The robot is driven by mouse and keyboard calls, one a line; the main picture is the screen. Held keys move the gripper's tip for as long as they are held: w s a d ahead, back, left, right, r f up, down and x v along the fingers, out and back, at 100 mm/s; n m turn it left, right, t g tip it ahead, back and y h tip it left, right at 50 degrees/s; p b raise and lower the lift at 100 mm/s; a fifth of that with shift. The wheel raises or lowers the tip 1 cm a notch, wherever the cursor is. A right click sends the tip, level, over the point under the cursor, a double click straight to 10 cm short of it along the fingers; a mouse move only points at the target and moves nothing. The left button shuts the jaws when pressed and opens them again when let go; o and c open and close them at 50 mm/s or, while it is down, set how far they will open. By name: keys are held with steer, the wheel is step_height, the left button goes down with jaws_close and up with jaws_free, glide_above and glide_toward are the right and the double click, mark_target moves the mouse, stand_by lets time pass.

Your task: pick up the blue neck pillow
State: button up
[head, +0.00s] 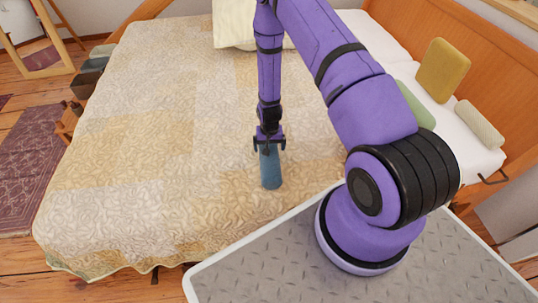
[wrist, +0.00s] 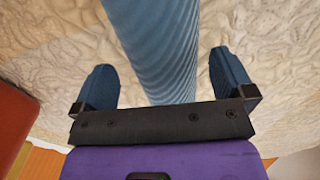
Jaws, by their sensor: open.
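The blue neck pillow (head: 271,170) lies on the quilted bed near its front edge in the head view. It is a ribbed blue roll in the wrist view (wrist: 158,45), running up between the two fingers. My gripper (head: 269,147) is over the pillow's far end, pointing down at it. In the wrist view my gripper (wrist: 168,80) is open, one finger on each side of the pillow, with a gap showing on both sides. The pillow's far end is hidden behind my gripper in the head view.
The bed (head: 150,130) has a cream and tan quilt with free room to the left. A mustard cushion (head: 443,70), a green cushion (head: 415,103) and a pale bolster (head: 479,124) are at the right by the wooden headboard (head: 500,70). A purple rug (head: 28,165) lies at left.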

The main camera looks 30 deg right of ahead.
steer(key=shift+a+f, duration=0.1)
steer(key=shift+f, duration=2.2)
steer(key=shift+c, duration=0.5)
steer(key=c, duration=0.9)
steer(key=shift+r, duration=0.1)
